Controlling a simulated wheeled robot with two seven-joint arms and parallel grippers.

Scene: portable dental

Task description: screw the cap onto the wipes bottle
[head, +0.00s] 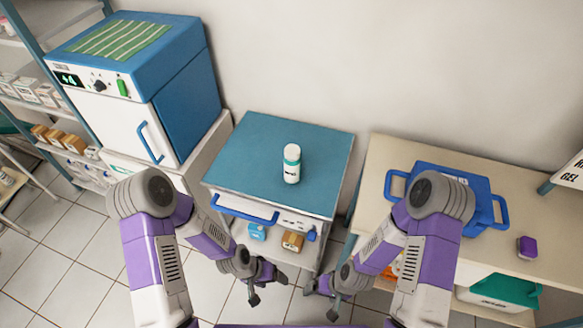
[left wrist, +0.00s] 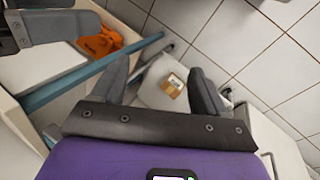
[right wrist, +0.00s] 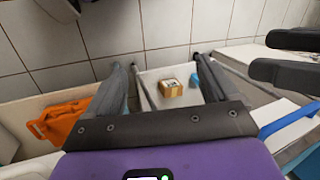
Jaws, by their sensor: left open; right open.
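The wipes bottle (head: 291,173) stands upright on the blue top of the small cabinet in the head view. It is white with dark lettering and a green band near its top. A white cap (head: 292,151) shows at the very top of the bottle; I cannot tell if it is screwed tight. My left gripper (head: 268,288) is open and empty, low in front of the cabinet. My right gripper (head: 321,299) is open and empty, to its right. Both are well apart from the bottle. Neither wrist view shows the bottle or cap.
The cabinet top (head: 255,150) is otherwise clear. A blue-and-white sterilizer box (head: 170,95) stands to the left. A beige table (head: 390,165) on the right holds a blue tray (head: 450,170) and a purple item (head: 527,247). A small brown box (head: 292,241) sits on the cabinet's lower shelf.

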